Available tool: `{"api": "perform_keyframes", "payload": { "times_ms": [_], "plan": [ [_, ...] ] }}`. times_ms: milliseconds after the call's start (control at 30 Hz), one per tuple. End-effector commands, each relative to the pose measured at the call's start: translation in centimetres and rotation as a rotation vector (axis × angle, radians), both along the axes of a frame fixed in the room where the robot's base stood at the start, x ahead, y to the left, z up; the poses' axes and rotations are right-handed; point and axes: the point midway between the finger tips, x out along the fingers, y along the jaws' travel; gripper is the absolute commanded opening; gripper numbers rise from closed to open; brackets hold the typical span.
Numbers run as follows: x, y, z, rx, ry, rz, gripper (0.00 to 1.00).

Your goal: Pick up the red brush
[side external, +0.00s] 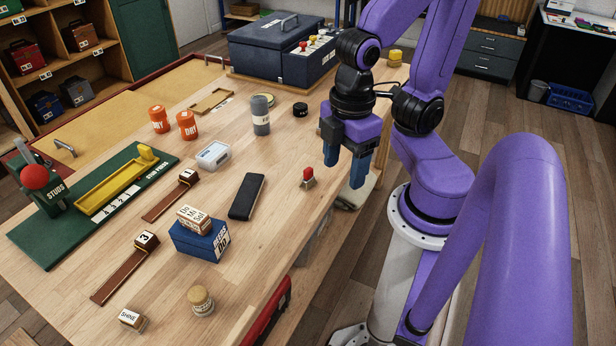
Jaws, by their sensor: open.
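A small object with a red top and a greyish lower part (308,177) stands on the wooden table near its right edge. It is the likeliest red brush, but it is too small to make out bristles. My gripper (343,178) points down just to the right of it, with its two blue fingers apart and nothing visible between them. The fingers are close to the table's right edge, and they appear apart from the red-topped object. Their exact height above the table is hard to tell.
A black oblong case (247,196) lies left of the red-topped object. A grey bottle (261,115), a black round jar (300,109) and a blue box (199,240) stand around it. A large dark toolbox (270,45) is at the back.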

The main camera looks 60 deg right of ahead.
Motion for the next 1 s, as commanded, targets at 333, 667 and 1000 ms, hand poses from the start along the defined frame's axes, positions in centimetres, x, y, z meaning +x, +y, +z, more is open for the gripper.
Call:
{"api": "perform_keyframes", "payload": {
  "times_ms": [333, 667, 1000],
  "plan": [
    [0.0, 0.0, 0.0, 0.0, 0.0, 0.0, 0.51],
    [0.2, 0.0, -0.1, -0.009, 0.001, 0.0, 0.51],
    [6.1, 0.6, -2.7, -0.285, 0.038, 0.011, 0.51]
  ]
}}
